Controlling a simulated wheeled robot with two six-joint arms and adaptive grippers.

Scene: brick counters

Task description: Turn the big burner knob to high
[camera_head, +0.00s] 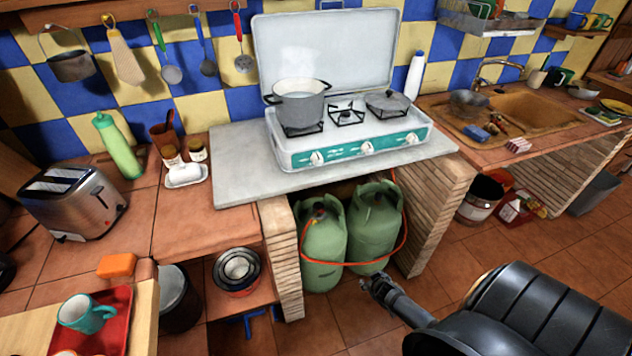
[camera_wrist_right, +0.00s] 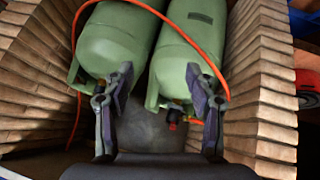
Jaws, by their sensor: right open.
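The camping stove (camera_head: 345,140) stands on a grey slab with its lid up. Its teal front panel carries three white knobs: the left knob (camera_head: 317,158), the middle knob (camera_head: 367,148) and the right knob (camera_head: 412,137). I cannot tell which one is for the big burner, and their settings are too small to read. My left gripper is out of view.
Two green gas bottles (camera_head: 322,247) with an orange hose stand between brick piers under the grey slab (camera_head: 232,170). A toaster (camera_head: 75,203) and a green bottle (camera_head: 118,147) stand on the left counter. The floor before the bottles is clear.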

